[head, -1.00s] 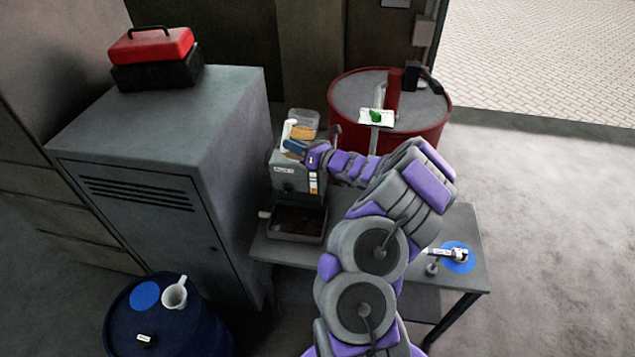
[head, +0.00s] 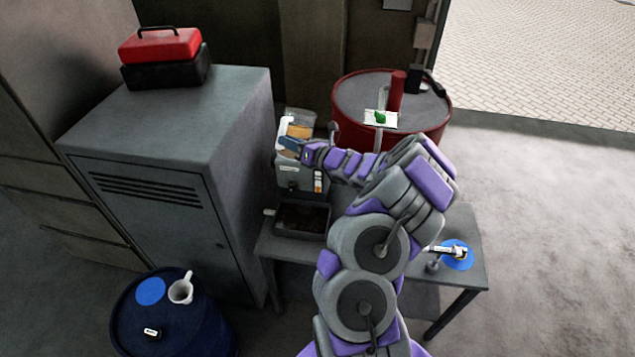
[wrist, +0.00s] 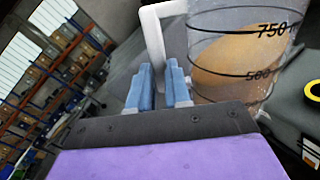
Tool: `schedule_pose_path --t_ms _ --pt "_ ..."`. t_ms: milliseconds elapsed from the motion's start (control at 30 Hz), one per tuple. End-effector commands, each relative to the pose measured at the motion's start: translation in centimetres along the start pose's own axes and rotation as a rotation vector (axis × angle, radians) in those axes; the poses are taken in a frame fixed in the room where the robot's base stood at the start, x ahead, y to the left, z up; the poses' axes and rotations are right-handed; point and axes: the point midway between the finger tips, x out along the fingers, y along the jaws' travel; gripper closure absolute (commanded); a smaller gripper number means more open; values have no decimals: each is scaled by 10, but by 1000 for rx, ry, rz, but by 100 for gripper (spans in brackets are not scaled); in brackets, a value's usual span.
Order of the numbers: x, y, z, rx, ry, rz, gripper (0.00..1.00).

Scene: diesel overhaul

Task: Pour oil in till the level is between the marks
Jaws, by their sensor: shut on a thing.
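A clear measuring jug (wrist: 240,60) with 500 and 750 marks holds amber oil; in the wrist view the oil's surface runs slanted across the jug. My gripper (wrist: 158,85), with blue fingers, is shut on the jug's white handle (wrist: 158,30). In the head view the jug (head: 300,118) and my gripper (head: 290,144) are at the top of a grey engine unit (head: 296,178) on the bench. An orange-and-white strip (head: 318,182) shows on the unit's front right. Its oil level cannot be read, and I cannot see whether oil is flowing.
A dark tray (head: 302,218) sits before the unit on the grey bench (head: 458,217). A grey cabinet (head: 165,130) stands close at left. A red drum (head: 392,130) stands behind. Open floor lies at right.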

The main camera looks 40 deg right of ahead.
Motion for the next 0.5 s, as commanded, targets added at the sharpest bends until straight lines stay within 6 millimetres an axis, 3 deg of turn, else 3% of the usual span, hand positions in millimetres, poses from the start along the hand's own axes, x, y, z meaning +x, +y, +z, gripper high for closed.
schedule_pose_path --t_ms 233,500 --pt "-4 -10 4 52 -3 -1 100" --pt "-3 -3 4 108 -3 -2 100"
